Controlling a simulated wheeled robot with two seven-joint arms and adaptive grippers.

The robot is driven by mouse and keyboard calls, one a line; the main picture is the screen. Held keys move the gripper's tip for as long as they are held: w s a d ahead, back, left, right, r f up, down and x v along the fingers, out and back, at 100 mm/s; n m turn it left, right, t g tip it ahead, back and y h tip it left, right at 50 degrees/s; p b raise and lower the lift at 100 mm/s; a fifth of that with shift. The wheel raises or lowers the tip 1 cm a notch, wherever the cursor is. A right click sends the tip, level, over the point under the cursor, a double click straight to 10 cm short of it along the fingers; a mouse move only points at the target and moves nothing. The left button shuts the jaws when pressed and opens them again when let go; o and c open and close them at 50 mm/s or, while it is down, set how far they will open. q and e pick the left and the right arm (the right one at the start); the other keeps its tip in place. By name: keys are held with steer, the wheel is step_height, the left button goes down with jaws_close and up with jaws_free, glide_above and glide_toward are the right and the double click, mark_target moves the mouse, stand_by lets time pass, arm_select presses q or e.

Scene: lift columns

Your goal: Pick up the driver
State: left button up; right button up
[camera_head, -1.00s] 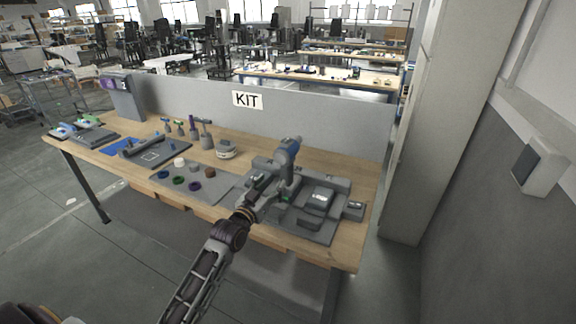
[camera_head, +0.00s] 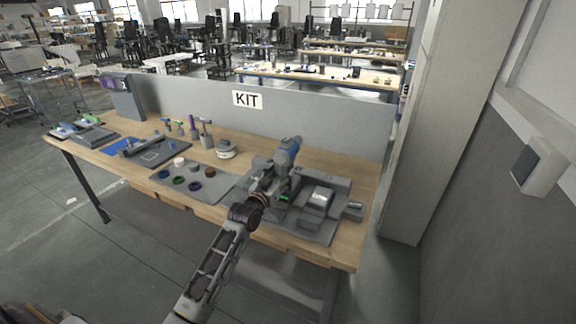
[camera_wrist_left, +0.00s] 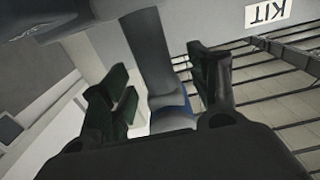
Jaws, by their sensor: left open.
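The driver (camera_head: 290,152) is grey with a blue upper part. It stands upright, slightly tilted, in the grey fixture (camera_head: 325,232) at the right of the workbench. My left gripper (camera_head: 278,184) is at the driver from the near side and partly covers its lower part. In the left wrist view the driver (camera_wrist_left: 150,52) runs between the two open fingers of my left gripper (camera_wrist_left: 162,82), with a gap visible on the left side. Whether a finger touches it on the right I cannot tell. My right gripper is not in view.
The workbench (camera_head: 232,162) holds a grey mat (camera_head: 214,188) with coloured rings, several upright tools and a small grey device (camera_head: 226,149). A grey panel with a KIT sign (camera_head: 247,99) closes the back. A tall pale column (camera_head: 440,130) stands right of the bench.

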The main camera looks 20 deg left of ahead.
mark_target(284, 171)
arm_select(q)
steer(key=shift+w, duration=0.1)
steer(key=shift+w+r, duration=0.1)
steer(key=shift+w, duration=0.2)
steer(key=shift+w+d, duration=0.2)
steer(key=shift+w, duration=0.4)
steer(key=shift+w+d, duration=0.15)
steer(key=shift+w, duration=0.55)
steer(key=shift+w+p, duration=0.3)
steer(key=shift+w, duration=0.65)
steer(key=c, duration=1)
jaws_close()
steer(key=shift+r, duration=0.2)
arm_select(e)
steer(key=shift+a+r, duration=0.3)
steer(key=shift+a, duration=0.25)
